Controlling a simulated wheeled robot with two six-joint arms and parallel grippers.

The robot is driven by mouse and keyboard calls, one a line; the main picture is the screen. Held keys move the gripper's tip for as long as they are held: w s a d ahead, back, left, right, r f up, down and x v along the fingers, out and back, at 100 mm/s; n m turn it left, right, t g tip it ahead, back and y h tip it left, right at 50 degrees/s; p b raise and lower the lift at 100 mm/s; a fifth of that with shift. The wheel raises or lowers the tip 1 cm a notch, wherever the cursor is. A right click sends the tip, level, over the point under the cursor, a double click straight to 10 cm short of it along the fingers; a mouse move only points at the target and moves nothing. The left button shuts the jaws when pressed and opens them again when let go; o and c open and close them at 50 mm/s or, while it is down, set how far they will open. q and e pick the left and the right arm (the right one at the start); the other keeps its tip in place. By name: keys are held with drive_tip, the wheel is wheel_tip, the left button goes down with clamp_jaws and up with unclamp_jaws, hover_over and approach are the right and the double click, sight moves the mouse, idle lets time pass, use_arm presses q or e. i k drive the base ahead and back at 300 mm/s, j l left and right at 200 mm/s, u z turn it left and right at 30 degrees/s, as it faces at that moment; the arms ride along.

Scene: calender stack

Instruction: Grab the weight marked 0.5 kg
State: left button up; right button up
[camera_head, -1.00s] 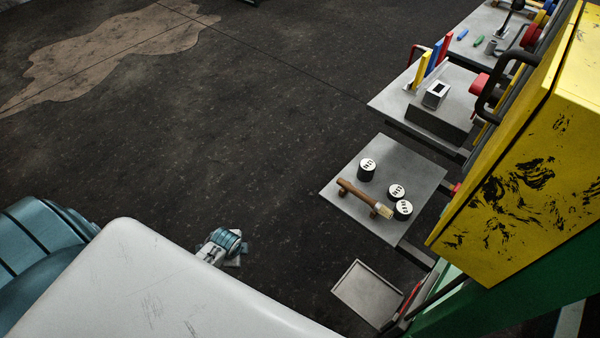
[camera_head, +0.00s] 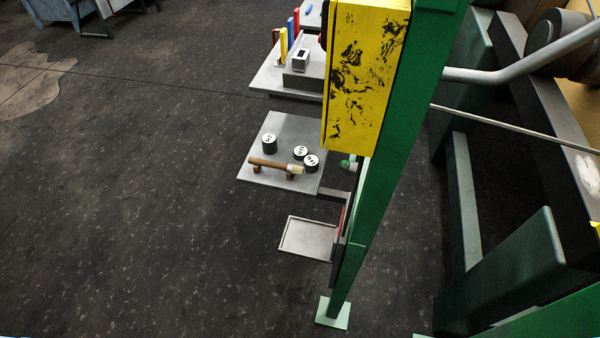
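Three dark cylindrical weights with white marked tops stand on a grey shelf (camera_head: 262,180). One weight (camera_head: 269,144) stands apart at the back left. A second weight (camera_head: 300,153) and a third weight (camera_head: 312,163) stand close together at the right. The markings are too small to read, so I cannot tell which is the 0.5 kg one. Neither of my grippers is in view.
A wooden-handled brush (camera_head: 275,165) lies in front of the weights. A grey tray (camera_head: 308,237) sits lower down. A green post (camera_head: 372,190) and yellow box (camera_head: 365,75) stand right of the shelf. Open dark floor (camera_head: 150,220) lies to the left.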

sight(300, 152)
drive_tip(key=k+z, duration=0.25)
drive_tip(key=z, duration=0.15)
drive_tip(key=k+l+z, duration=0.15)
drive_tip(key=z, duration=0.2)
drive_tip(key=k+l+z, duration=0.2)
drive_tip(key=k+z, duration=0.2)
drive_tip(key=j+z, duration=0.1)
drive_tip(key=z, duration=0.3)
drive_tip(key=j+z, duration=0.1)
drive_tip(key=z, duration=0.35)
drive_tip(key=j+z, duration=0.1)
drive_tip(key=z, duration=0.3)
drive_tip(key=j+z, duration=0.15)
drive_tip(key=z, duration=0.3)
drive_tip(key=j+z, duration=0.1)
drive_tip(key=z, duration=0.3)
drive_tip(key=k+j, duration=0.35)
drive_tip(key=j, duration=0.2)
drive_tip(key=k+j, duration=0.35)
drive_tip(key=j, duration=0.2)
drive_tip(key=k+j+z, duration=0.1)
drive_tip(key=k+j, duration=0.25)
drive_tip(key=j, duration=0.15)
drive_tip(key=k+j, duration=0.35)
drive_tip(key=j, duration=0.2)
drive_tip(key=k+j, duration=0.35)
drive_tip(key=j, duration=0.15)
drive_tip(key=z, duration=0.05)
